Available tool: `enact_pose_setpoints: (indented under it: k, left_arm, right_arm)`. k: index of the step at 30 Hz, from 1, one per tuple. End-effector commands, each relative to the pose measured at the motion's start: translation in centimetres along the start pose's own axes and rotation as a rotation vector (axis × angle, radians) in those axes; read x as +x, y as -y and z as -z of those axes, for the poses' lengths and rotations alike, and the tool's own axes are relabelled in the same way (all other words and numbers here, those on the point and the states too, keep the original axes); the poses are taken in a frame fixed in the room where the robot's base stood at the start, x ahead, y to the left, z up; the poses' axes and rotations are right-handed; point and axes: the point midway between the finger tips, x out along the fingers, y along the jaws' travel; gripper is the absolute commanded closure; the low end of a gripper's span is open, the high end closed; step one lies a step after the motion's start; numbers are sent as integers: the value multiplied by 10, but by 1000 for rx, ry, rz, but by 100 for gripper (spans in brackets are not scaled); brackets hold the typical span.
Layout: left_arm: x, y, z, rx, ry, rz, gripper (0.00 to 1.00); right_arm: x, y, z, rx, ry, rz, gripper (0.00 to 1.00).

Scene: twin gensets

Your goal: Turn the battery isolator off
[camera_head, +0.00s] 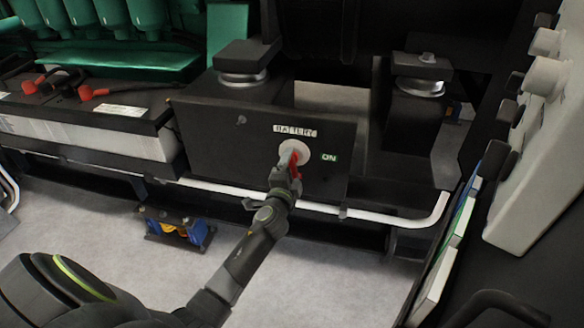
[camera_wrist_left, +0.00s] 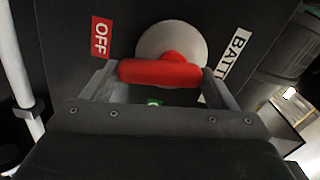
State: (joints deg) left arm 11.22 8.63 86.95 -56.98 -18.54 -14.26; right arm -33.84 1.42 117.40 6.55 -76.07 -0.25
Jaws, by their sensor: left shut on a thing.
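The battery isolator has a red handle (camera_head: 294,160) on a round pale disc (camera_head: 290,150), set in a dark panel (camera_head: 220,138) under a "BATTERY" label (camera_head: 295,132). A green "ON" label (camera_head: 329,157) is to its right. In the left wrist view the red handle (camera_wrist_left: 160,72) lies between the two fingers of my left gripper (camera_wrist_left: 160,82), which is shut on it. A red "OFF" label (camera_wrist_left: 101,38) shows beside the disc there. In the head view my left gripper (camera_head: 287,175) reaches the handle from below and covers its lower part. My right gripper is out of view.
A white pipe (camera_head: 380,216) runs along below the panel. A battery (camera_head: 85,130) with red terminals stands at the left. A blue and yellow item (camera_head: 178,228) is on the floor. A pale cabinet (camera_head: 535,150) is at the right.

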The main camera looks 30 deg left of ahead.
Motion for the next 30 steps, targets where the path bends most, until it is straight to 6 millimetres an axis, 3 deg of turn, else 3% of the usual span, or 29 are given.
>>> enact_pose_setpoints:
  k: [12, 29, 30]
  left_arm:
    - [0, -1, -3, 185, 1, -3, 43]
    - [-1, -2, -4, 216, 1, -3, 43]
    - [-1, -2, -4, 216, 1, -3, 15]
  right_arm:
    - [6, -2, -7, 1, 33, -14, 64]
    - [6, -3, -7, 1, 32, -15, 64]
    - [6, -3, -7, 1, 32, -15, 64]
